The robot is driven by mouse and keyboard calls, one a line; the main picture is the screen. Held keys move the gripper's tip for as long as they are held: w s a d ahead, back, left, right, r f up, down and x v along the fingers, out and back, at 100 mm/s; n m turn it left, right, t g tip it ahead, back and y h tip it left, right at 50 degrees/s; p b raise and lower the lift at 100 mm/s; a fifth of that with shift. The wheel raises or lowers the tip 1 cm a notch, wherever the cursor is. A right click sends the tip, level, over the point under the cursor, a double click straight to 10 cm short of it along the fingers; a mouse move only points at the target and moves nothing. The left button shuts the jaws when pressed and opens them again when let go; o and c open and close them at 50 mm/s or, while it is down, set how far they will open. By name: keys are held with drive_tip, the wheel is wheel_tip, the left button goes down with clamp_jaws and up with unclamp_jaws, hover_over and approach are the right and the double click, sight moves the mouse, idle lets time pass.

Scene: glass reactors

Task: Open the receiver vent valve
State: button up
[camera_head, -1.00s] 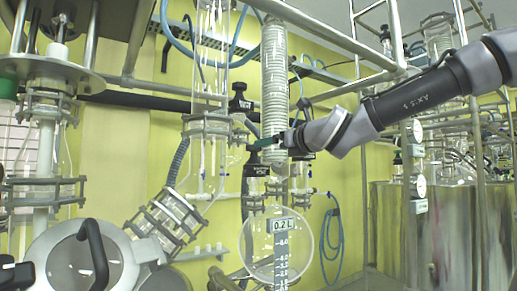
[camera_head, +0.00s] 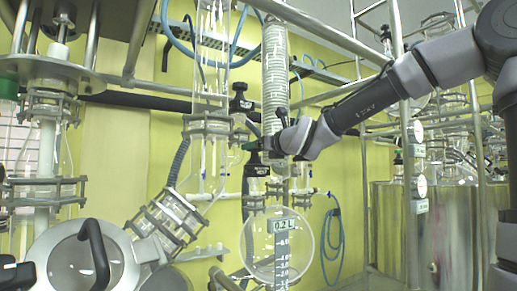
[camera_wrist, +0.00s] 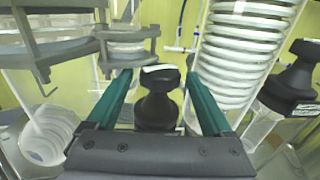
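My gripper (camera_wrist: 159,78) is open, with its two green fingers apart. In the wrist view a black valve knob (camera_wrist: 158,97) shows between the fingers, with a visible gap on each side. A second black valve (camera_wrist: 292,78) with a pale label is to the right, outside the fingers. In the head view my gripper (camera_head: 248,146) is in front of the glassware, between an upper black valve (camera_head: 240,100) and a labelled lower black valve (camera_head: 256,170). The round receiver flask (camera_head: 278,243) marked 0.2 L hangs below. I cannot tell which knob is the receiver vent.
A coiled glass condenser (camera_head: 275,75) stands just beside my gripper, and a glass column (camera_head: 208,155) is to its left. Metal frame bars (camera_head: 320,30) cross above. A steel tank (camera_head: 447,235) is at the right. Free room around the gripper is tight.

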drive_tip(key=c, duration=1.1)
drive_tip(key=shift+o, duration=0.2)
drive_tip(key=shift+n+g+y, duration=0.3)
drive_tip(key=shift+y, duration=0.3)
drive_tip(key=n+g+y, duration=0.3)
drive_tip(key=shift+w+d, duration=0.25)
drive_tip(key=shift+d, duration=0.05)
drive_tip(key=shift+w+d+n+g+y, duration=0.1)
drive_tip(key=shift+w+n+g+y, duration=0.1)
drive_tip(key=shift+n+g+y, duration=0.95)
drive_tip(key=shift+w+d+n+g+y, duration=0.15)
drive_tip(key=shift+n+g+y, duration=0.55)
drive_tip(key=shift+g, duration=0.85)
drive_tip(key=shift+n+g, duration=0.3)
drive_tip(key=shift+n, duration=0.05)
drive_tip(key=o, duration=1.4)
drive_tip(key=shift+r, duration=0.1)
drive_tip(key=shift+t+h, duration=0.25)
drive_tip(key=shift+t, duration=0.25)
